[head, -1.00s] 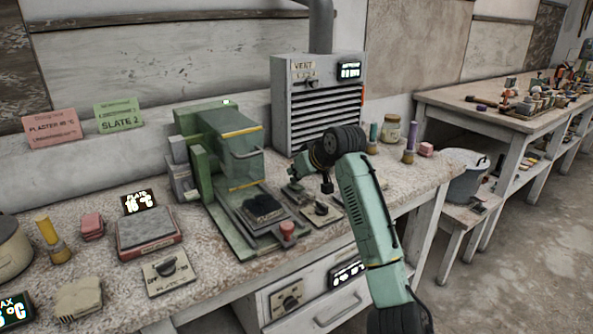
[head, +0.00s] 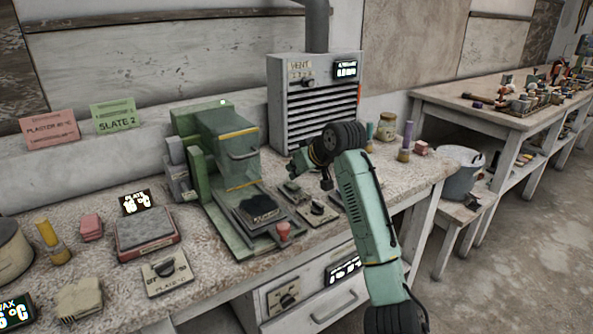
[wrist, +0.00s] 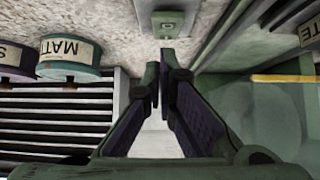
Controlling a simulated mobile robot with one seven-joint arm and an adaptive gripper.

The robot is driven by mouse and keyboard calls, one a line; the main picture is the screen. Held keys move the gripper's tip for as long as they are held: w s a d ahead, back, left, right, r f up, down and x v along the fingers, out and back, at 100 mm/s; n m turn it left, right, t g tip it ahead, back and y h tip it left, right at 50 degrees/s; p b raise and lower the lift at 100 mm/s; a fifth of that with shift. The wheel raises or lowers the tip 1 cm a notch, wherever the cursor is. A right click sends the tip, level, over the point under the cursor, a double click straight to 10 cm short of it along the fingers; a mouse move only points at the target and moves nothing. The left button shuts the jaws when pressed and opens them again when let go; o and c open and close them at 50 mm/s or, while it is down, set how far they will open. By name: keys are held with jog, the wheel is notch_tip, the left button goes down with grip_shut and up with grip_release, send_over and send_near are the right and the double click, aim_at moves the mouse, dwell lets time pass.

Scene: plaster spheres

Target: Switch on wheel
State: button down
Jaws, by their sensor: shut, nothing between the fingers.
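My gripper (head: 293,168) reaches left over the bench, in front of the vent unit and right of the green machine (head: 229,150). In the wrist view its fingers (wrist: 161,78) are together, with nothing held. Ahead of the fingertips in that view is a small grey-green plate (wrist: 168,20) with a raised part on it, apart from the fingers; its setting is unreadable. A knob plate (head: 319,210) lies on the bench just below the gripper in the head view. The green machine has a handled hood and a small green light on top. I cannot make out which part is the wheel.
The louvred vent unit (head: 318,104) stands close behind my gripper. Two labelled containers (wrist: 70,58) show left in the wrist view. Another knob plate (head: 168,271) lies at the bench front. Bottles and a jar (head: 387,126) stand to the right.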

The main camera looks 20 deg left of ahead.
notch_tip(320, 180, up, 3)
jog(key=shift+a+f+p, duration=0.15)
jog(key=shift+p, duration=0.55)
jog(key=w+a+r+b+v, duration=0.1)
jog(key=b+v, duration=0.1)
jog(key=v, duration=0.7)
jog(key=shift+s+r+b, duration=0.15)
jog(key=shift+r+b, duration=0.2)
jog(key=shift+r, duration=0.1)
jog(key=shift+d, duration=0.15)
